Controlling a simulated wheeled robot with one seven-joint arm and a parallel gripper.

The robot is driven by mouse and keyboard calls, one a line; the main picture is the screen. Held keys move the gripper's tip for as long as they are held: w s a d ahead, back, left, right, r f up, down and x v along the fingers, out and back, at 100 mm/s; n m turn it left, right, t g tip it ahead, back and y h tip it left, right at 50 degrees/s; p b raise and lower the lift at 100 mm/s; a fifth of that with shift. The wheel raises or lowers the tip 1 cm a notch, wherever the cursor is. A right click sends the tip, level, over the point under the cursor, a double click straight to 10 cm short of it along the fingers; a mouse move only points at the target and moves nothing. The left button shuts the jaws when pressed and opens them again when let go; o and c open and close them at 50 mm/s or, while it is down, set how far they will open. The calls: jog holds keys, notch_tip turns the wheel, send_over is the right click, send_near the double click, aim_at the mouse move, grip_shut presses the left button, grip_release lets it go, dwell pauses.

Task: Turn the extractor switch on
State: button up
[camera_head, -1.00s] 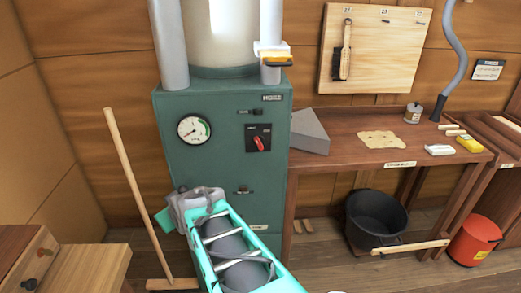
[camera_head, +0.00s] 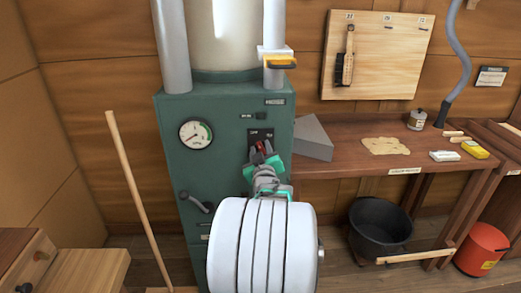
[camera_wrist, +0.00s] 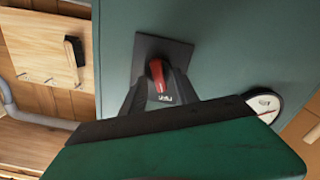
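The extractor switch is a red rotary knob (camera_head: 262,148) on a dark plate (camera_head: 255,133) on the front of the green cabinet (camera_head: 225,110). In the wrist view the red knob (camera_wrist: 158,74) stands between the two dark fingers of my gripper (camera_wrist: 160,85), on its dark plate (camera_wrist: 173,48). The fingers are apart, one on each side of the knob. Whether they touch it I cannot tell. In the head view my gripper (camera_head: 261,155) reaches the plate from below and hides the knob's lower part.
A gauge (camera_head: 196,133) is left of the switch and a lever (camera_head: 195,202) lower left. A broom handle (camera_head: 140,200) leans left of the cabinet. A workbench (camera_head: 350,166) stands right, with a black bucket (camera_head: 380,225) below. A yellow-handled slide (camera_head: 280,62) is above.

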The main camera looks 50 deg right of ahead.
grip_shut()
dwell(0.3)
dwell(0.3)
